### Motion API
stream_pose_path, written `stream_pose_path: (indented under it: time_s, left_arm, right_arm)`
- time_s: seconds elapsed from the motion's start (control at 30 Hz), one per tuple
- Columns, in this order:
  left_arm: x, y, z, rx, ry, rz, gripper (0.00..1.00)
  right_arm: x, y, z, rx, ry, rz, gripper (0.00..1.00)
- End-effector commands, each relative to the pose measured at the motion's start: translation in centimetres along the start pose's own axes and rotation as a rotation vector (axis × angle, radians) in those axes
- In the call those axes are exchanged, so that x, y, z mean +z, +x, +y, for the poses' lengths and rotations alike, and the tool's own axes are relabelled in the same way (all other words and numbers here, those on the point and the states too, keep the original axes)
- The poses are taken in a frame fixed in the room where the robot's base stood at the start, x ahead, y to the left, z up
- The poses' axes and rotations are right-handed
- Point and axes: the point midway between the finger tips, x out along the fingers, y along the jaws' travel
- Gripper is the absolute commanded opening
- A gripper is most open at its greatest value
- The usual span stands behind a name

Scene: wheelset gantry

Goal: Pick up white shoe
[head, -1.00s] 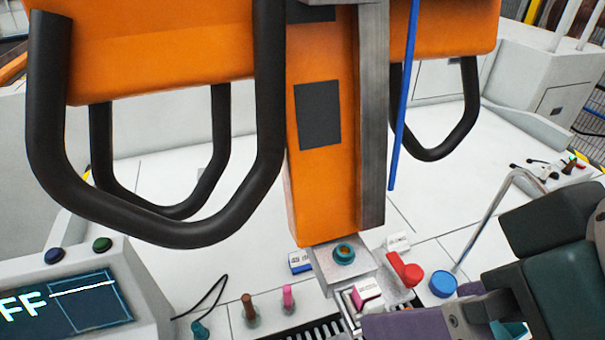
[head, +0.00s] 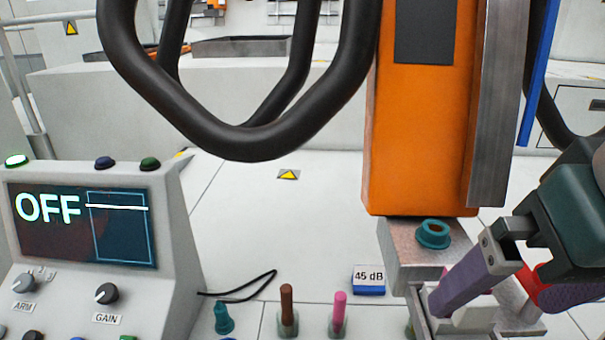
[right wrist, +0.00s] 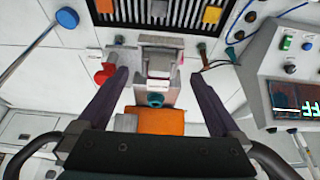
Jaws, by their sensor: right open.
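My right gripper (head: 474,286) reaches in from the right in the head view. It is open, with purple fingers around the small grey metal fixture (head: 395,238) below the orange column. In the right wrist view the two fingers of the gripper (right wrist: 158,75) stand apart on either side of the fixture's pale holder (right wrist: 160,52), with no object clearly gripped. My left gripper is not in view.
An orange column (head: 420,130) and black bent handles (head: 240,145) hang over the bench. A red knob (right wrist: 105,74) is close to one finger. Brown and pink pegs (head: 339,312) and a console (head: 85,225) stand left.

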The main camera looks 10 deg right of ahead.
Motion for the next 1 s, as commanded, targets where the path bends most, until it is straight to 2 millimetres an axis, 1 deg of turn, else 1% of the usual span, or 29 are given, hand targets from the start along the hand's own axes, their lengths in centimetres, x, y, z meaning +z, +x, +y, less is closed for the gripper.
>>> stream_pose_path:
  time_s: [0.03,0.17,0.4,0.5,0.7,0.73,0.77,1.0]
  left_arm:
    - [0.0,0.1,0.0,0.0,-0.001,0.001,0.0]
    - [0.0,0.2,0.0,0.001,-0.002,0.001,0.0]
    - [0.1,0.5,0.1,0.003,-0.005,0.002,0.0]
    - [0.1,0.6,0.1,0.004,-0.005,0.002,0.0]
    - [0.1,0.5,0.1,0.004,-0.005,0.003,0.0]
    - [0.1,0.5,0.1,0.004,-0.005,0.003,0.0]
    - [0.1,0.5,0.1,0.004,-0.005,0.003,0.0]
    - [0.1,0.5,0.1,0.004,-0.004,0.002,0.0]
  right_arm:
    - [0.0,0.7,0.1,0.004,0.0,-0.002,1.0]
    - [-0.1,2.0,0.1,0.003,0.0,-0.002,1.0]
    - [-0.5,5.6,0.1,0.003,-0.002,0.0,1.0]
    - [-0.5,6.2,0.1,0.001,-0.002,0.001,1.0]
    - [-0.5,6.2,0.1,0.0,-0.003,0.001,1.0]
    - [-0.5,6.2,0.1,0.0,-0.003,0.001,0.99]
    - [-0.5,6.2,0.1,0.0,-0.003,0.001,0.95]
    - [-0.5,6.2,0.1,0.0,-0.003,0.001,0.69]
